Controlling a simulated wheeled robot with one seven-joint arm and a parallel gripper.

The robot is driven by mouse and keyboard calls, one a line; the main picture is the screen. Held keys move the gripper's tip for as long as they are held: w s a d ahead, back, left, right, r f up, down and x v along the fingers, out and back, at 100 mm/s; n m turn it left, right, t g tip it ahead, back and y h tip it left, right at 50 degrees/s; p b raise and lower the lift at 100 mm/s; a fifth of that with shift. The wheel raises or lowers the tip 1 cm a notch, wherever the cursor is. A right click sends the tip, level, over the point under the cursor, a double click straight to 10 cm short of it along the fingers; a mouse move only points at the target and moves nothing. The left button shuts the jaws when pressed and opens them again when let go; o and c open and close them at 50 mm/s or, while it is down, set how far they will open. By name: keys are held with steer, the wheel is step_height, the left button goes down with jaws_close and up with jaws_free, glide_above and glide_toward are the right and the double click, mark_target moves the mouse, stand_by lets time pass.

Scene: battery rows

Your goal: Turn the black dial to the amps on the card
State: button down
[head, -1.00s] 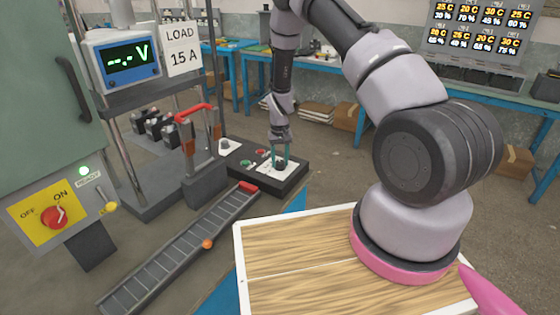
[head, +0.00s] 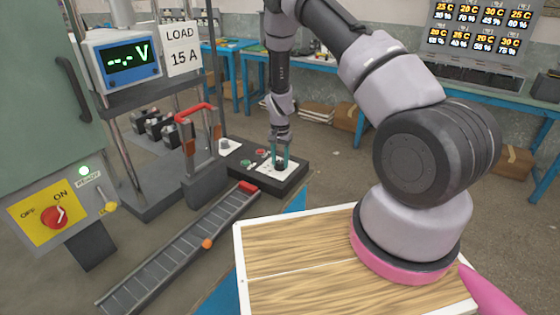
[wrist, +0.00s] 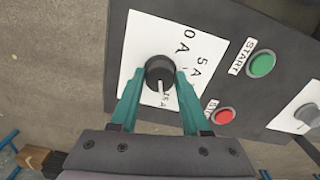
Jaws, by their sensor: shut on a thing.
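The black dial (wrist: 160,72) stands on a white scale plate (wrist: 135,50) in the wrist view. Its white pointer faces the bottom of that picture, at a small label that seems to read 15 A. The marks 0 A and 5 A show to the upper right; part of the scale is hidden by a finger. My gripper (wrist: 166,82) is shut on the dial, one teal finger on each side. In the head view my gripper (head: 279,160) reaches straight down onto the dark control box (head: 262,187). The card (head: 182,50) reads LOAD 15 A.
A green START button (wrist: 262,63) and a red button (wrist: 224,116) sit beside the scale plate. A grey knob (wrist: 308,113) is further right. A meter (head: 127,56) shows dashes and V. A red-handled switch (head: 193,115) stands left of the box.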

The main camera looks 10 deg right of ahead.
mark_target(280, 162)
stand_by(0.3)
steer(key=shift+c, duration=1.9)
jaws_free()
steer(key=shift+r, duration=0.1)
step_height(280, 162, up, 11)
steer(key=shift+f, duration=0.2)
steer(key=shift+r, duration=0.1)
